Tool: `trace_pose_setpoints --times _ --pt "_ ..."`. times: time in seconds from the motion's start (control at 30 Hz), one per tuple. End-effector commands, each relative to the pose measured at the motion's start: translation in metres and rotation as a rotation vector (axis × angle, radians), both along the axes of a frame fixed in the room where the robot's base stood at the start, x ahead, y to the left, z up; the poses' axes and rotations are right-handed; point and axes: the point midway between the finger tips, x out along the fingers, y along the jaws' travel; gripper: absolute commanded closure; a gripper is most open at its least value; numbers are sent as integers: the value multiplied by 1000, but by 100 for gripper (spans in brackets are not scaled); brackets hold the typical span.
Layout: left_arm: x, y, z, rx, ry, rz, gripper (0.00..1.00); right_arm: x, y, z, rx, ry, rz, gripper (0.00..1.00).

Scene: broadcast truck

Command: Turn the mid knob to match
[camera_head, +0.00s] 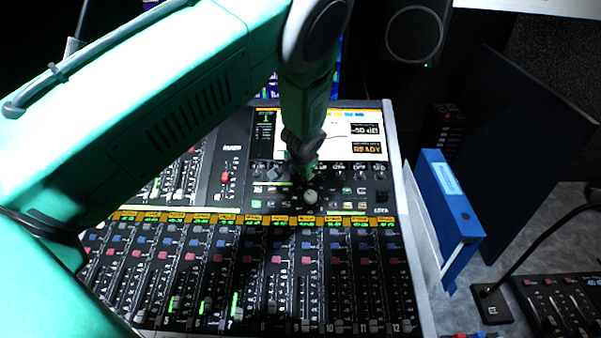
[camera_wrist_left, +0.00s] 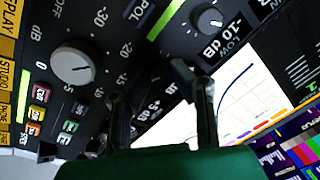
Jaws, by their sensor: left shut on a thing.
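My left gripper (camera_head: 300,172) reaches down onto the mixing console's (camera_head: 240,225) knob panel, just below the screen. In the left wrist view its two dark fingers (camera_wrist_left: 160,98) straddle a spot on the panel and are shut on a small knob there. That knob is mostly hidden by the fingers, so its pointer cannot be read. A large pale knob (camera_wrist_left: 72,65) with a dB scale lies to the left; it also shows in the head view (camera_head: 310,196). A small dark knob (camera_wrist_left: 208,19) labelled LOW is at the upper right. My right gripper is not in view.
The console screen (camera_head: 355,128) shows a curve and orange number readouts; it also shows in the wrist view (camera_wrist_left: 250,92). Faders fill the console's front. A blue binder (camera_head: 450,210) stands to the right, near a smaller control box (camera_head: 560,305). A speaker (camera_head: 413,35) is behind.

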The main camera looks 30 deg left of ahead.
Motion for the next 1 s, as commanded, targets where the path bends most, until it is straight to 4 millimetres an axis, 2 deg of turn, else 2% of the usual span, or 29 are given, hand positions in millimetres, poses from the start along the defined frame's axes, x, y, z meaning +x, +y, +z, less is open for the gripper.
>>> trace_pose_setpoints --times 0.03,0.13,0.33,0.47,0.8,1.0 --pt "-9 -1 -8 -3 24 4 74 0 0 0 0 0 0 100" --pt "-8 -1 -7 -2 21 5 74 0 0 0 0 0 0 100" --pt "-4 0 -4 -1 14 4 74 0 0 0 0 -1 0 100" --pt "-6 -3 5 0 11 3 74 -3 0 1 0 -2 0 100" --pt "-31 -23 67 0 11 3 74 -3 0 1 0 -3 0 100" --pt "-43 -32 92 -1 16 4 74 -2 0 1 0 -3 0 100"
